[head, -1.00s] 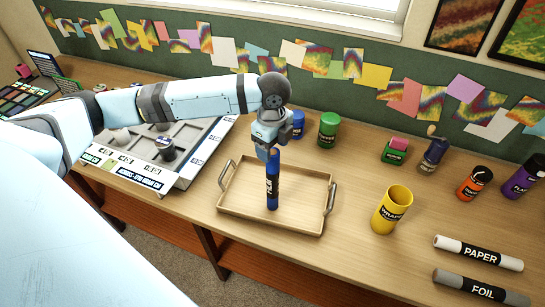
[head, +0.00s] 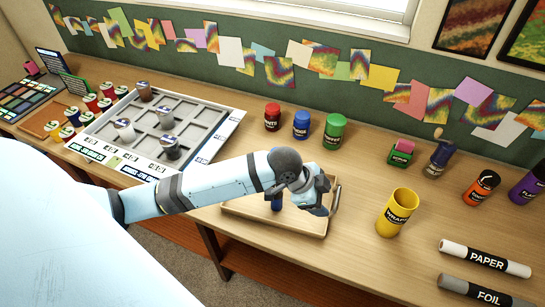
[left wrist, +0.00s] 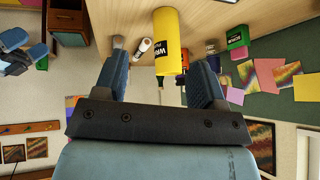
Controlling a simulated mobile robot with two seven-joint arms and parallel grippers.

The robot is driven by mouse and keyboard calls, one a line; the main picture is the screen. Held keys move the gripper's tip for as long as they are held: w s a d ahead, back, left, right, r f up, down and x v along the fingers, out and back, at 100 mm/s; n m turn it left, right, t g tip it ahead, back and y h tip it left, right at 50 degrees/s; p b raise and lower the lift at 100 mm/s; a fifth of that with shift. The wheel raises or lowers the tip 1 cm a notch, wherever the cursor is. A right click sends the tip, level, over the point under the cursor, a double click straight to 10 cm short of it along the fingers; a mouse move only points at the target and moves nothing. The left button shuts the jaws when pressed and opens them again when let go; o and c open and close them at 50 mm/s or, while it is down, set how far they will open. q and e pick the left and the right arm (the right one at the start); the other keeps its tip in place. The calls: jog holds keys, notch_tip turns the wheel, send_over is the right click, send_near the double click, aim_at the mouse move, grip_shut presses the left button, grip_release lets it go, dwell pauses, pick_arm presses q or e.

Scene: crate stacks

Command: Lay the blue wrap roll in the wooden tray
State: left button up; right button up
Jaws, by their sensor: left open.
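The blue wrap roll (head: 277,204) stands in the wooden tray (head: 270,223) in the head view. Only its lower part shows below my left arm, and it looks upright; its top is hidden. My left gripper (head: 319,202) is open and empty, to the right of the roll, over the tray's right side. In the left wrist view its two fingers (left wrist: 158,72) are spread apart with nothing between them. Blue-grey parts at the left edge of that view look like part of my other arm, too cropped to judge.
A yellow wrap container (head: 396,214) stands right of the tray and shows in the left wrist view (left wrist: 171,42). PAPER (head: 486,258) and FOIL (head: 487,291) rolls lie front right. Red, blue and green jars (head: 335,131) stand behind. A compartment tray (head: 104,128) is at left.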

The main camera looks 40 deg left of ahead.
pick_arm(q)
jog(key=s+a+f+n+t+y, duration=0.2)
jog(key=s+f+n+t, duration=0.4)
jog(key=s, duration=1.1)
notch_tip(320, 180, down, 8)
jog(key=n, duration=0.4)
jog(key=shift+a+r, duration=0.15)
jog(key=shift+a, duration=0.1)
